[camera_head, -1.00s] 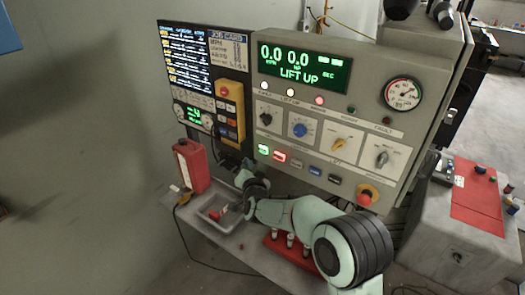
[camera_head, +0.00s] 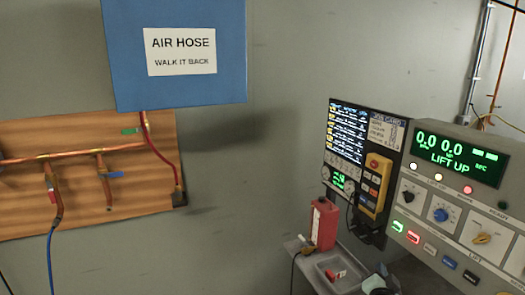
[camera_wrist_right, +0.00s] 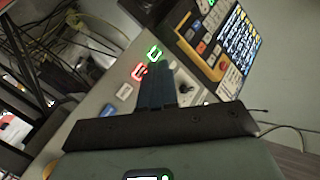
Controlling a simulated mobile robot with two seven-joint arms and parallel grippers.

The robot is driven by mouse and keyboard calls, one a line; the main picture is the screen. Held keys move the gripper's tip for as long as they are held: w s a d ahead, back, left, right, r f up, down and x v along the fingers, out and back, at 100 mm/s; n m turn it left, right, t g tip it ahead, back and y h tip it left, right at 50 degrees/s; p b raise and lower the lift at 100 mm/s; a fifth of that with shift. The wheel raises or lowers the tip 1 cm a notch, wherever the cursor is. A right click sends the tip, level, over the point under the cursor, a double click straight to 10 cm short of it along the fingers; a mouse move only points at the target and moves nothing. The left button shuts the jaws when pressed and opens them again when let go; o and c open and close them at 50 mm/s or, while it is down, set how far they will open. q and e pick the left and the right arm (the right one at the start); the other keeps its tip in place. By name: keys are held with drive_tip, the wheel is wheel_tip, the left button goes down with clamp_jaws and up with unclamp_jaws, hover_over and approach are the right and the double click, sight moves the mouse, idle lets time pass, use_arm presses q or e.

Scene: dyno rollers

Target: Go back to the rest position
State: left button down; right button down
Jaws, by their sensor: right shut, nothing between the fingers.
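My left gripper is in neither view.
The console (camera_head: 447,228) reads LIFT UP at the right. A red container (camera_head: 324,226) stands by a grey tray (camera_head: 318,274). A blue AIR HOSE sign (camera_head: 232,50) and wooden pipe board (camera_head: 95,205) are on the left wall. Dark cables (camera_wrist_right: 60,55) hang beside the console.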

drive_tip(key=s+a+f+n+g+y, duration=0.2)
drive_tip(key=s+a+f, duration=0.15)
drive_tip(key=f, duration=0.65)
drive_tip(key=s+a+f+n+g+y, duration=0.1)
drive_tip(key=s+a+f+g, duration=0.3)
drive_tip(key=f, duration=0.7)
drive_tip(key=s+f+n+g+y, duration=0.15)
drive_tip(key=s+f, duration=0.35)
drive_tip(key=f, duration=0.5)
drive_tip(key=s+a+f+n+g+y, duration=0.1)
drive_tip(key=s+a+f, duration=0.3)
drive_tip(key=s, duration=0.6)
drive_tip(key=s+a+f+n+g+y, duration=0.1)
drive_tip(key=s+a+f+g, duration=0.3)
drive_tip(key=s, duration=0.6)
drive_tip(key=s+a+f+n+g+y, duration=0.1)
drive_tip(key=s+a+f+g+y, duration=0.2)
drive_tip(key=s, duration=0.7)
drive_tip(key=shift+s+a+f, duration=0.3)
drive_tip(key=shift+a+f, duration=0.35)
drive_tip(key=shift+a, duration=0.4)
drive_tip(key=shift+g, duration=0.25)
